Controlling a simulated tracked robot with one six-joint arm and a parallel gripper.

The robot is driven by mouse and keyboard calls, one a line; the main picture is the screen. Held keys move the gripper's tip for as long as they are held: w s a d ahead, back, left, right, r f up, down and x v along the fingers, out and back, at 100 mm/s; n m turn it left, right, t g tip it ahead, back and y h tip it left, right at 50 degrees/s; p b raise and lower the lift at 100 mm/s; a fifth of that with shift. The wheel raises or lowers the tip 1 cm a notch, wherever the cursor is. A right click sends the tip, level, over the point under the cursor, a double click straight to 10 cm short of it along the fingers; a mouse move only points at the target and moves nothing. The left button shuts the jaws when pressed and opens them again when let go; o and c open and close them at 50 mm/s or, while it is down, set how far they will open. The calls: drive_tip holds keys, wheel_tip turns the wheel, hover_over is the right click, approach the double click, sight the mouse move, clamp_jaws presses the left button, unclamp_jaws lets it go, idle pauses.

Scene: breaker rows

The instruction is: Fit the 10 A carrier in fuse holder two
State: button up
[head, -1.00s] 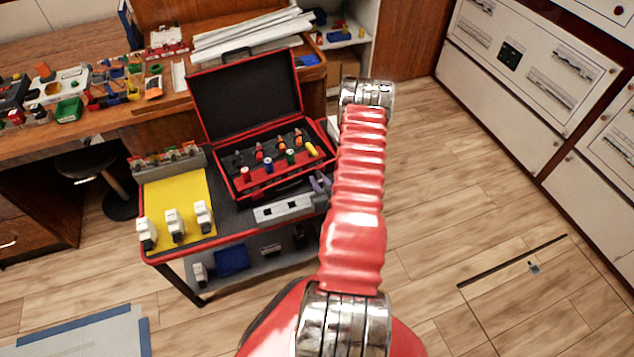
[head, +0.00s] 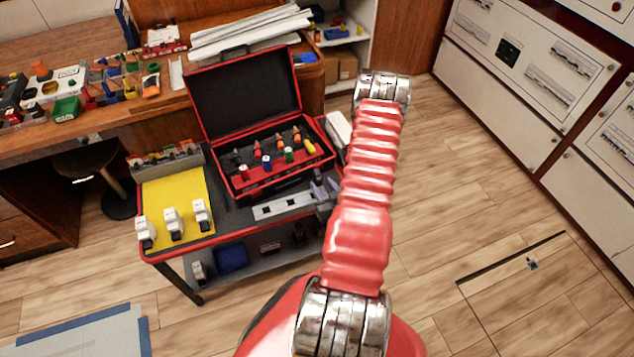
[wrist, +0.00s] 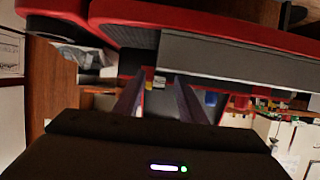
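Three white blocks (head: 172,222) stand in a row on the yellow mat at the left of the cart; they look like fuse carriers, but their ratings are too small to read. A light grey strip (head: 285,207) with dark square openings lies at the cart's front edge, right of the mat; I cannot tell whether it is the fuse holder row. My gripper (head: 325,190) is just right of this strip, partly behind my arm. In the wrist view its two fingers (wrist: 160,98) stand apart, with nothing clearly held between them.
An open black and red case (head: 243,94) with several coloured-handled pieces (head: 289,155) stands behind the strip. A rack of small parts (head: 165,158) stands behind the mat. The cart has a lower shelf (head: 268,265). A cluttered wooden bench (head: 95,118) is behind. Floor at right is clear.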

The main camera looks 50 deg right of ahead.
drive_tip(key=v, duration=0.6)
drive_tip(key=shift+s, duration=0.15)
idle(0.5)
drive_tip(key=shift+r, duration=0.1)
